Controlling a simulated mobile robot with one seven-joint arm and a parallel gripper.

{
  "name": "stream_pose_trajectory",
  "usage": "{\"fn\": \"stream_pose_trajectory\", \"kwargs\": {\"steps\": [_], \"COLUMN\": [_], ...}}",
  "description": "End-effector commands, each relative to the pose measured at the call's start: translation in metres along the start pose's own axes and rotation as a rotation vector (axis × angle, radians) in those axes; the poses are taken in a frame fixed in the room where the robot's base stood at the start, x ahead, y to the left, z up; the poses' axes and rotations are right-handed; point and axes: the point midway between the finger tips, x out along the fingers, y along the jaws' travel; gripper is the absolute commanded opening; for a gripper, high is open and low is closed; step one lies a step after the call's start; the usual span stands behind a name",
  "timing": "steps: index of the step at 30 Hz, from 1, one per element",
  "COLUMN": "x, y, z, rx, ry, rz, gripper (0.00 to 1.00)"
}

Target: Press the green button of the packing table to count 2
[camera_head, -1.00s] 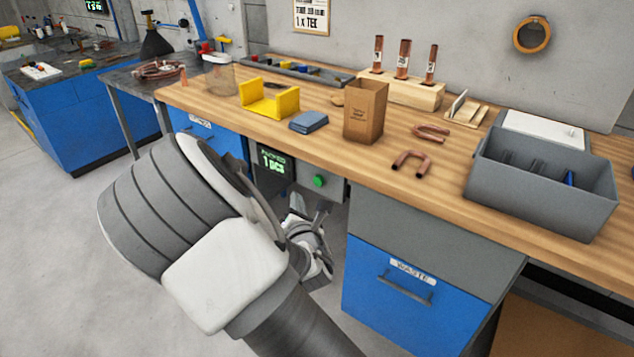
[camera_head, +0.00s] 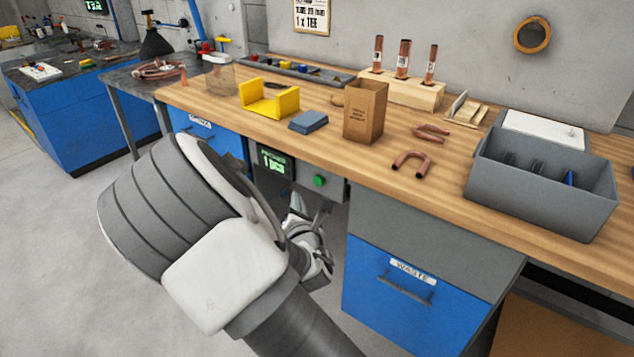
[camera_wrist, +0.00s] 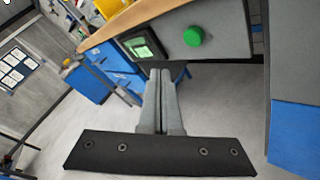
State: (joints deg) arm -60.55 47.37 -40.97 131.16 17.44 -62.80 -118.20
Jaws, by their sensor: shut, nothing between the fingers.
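The green button (camera_head: 319,181) sits on a grey panel under the front edge of the packing table (camera_head: 440,190). Beside it on the left is a small display (camera_head: 274,161) with green text; its top line is too small to read surely, and the lower line appears to read 1 PCS. In the wrist view the green button (camera_wrist: 193,36) is at upper centre, and the display (camera_wrist: 142,47) is left of it. My gripper (camera_wrist: 160,75) is shut and empty, its fingertips below and left of the button in that view, apart from it. In the head view my arm partly hides the gripper.
On the tabletop are a yellow bracket (camera_head: 270,100), a brown paper bag (camera_head: 365,112), copper bends (camera_head: 411,163) and a grey bin (camera_head: 540,196). A blue waste drawer (camera_head: 400,300) is right of the panel. The floor in front is clear.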

Motion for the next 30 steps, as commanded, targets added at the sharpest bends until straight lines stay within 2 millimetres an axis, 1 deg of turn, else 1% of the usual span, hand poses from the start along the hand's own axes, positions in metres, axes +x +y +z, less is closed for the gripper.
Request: {"fn": "stream_pose_trajectory", "kwargs": {"steps": [4,8,15,21,30], "x": [-0.001,-0.005,-0.017,-0.023,-0.024], "y": [0.001,0.005,0.016,0.022,0.022], "z": [-0.003,-0.010,-0.021,-0.023,-0.023], "rx": [-0.002,-0.007,0.001,0.015,0.019], "ry": [-0.003,-0.022,-0.082,-0.114,-0.119], "rz": [-0.006,-0.029,-0.075,-0.091,-0.095], "gripper": [0.00,0.00,0.00,0.00,0.00]}}
